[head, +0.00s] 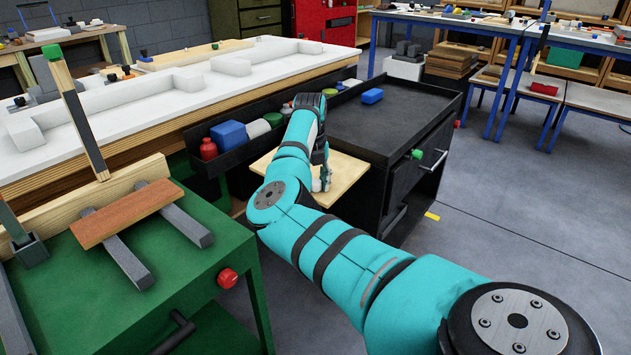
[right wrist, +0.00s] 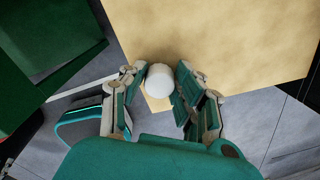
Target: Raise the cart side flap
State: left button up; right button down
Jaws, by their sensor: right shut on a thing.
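The cart side flap (head: 347,173) is a pale wooden panel on the near side of the black cart (head: 385,125). In the head view it stands out from the cart, looking near level and a little below the cart top. In the right wrist view the flap (right wrist: 215,45) fills the upper right. A white round knob (right wrist: 159,80) sits at its edge. My right gripper (right wrist: 160,92) has its two fingers on either side of the knob and is shut on it. In the head view my right gripper (head: 322,180) is partly hidden by my arm. My left gripper is not in view.
A green bench (head: 150,270) with a red button (head: 228,278) and a wood strip on metal bars stands at the left, close to the flap. A black tray of bottles and boxes (head: 205,170) lies behind. Grey floor (head: 500,240) is free at the right.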

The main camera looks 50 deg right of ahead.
jog(key=shift+d+r+p, duration=0.2)
jog(key=shift+r+p, duration=0.1)
jog(key=shift+r, duration=0.35)
jog(key=shift+y, duration=0.3)
jog(key=c, duration=1)
grip_release()
jog(key=shift+a, duration=0.1)
notch_tip(320, 180, up, 12)
jog(key=shift+a+f, duration=0.1)
jog(key=shift+a, duration=0.05)
